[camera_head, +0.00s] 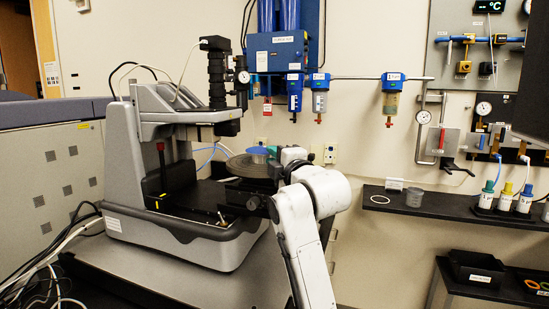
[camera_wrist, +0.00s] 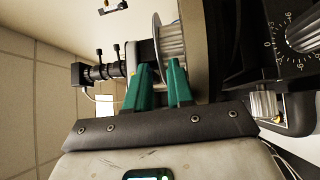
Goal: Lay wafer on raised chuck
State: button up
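The round grey chuck (camera_head: 250,168) stands on the profiler's stage in the head view; in the wrist view its ribbed side (camera_wrist: 174,42) shows beyond the fingertips. A thin pale disc, which looks like the wafer (camera_wrist: 157,36), is seen nearly edge-on in the wrist view, along the chuck's face. I cannot tell whether they touch all round. My gripper (camera_wrist: 158,66) has green fingers, spread apart with a gap between their tips. The disc's near edge lies between them, with no clear contact on both sides. In the head view my gripper (camera_head: 274,153) is at the chuck's right side.
The profiler's black column and measuring head (camera_head: 217,80) rise behind and left of the chuck. Blue filter units (camera_head: 320,95) hang on the wall. A dark shelf (camera_head: 430,203) at the right holds small bottles. Cables lie at the lower left.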

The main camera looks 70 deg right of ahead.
jog(key=v, duration=0.6)
jog(key=shift+s+a+p, duration=0.25)
jog(key=shift+s+p, duration=0.05)
jog(key=shift+p, duration=0.15)
jog(key=shift+f, duration=0.15)
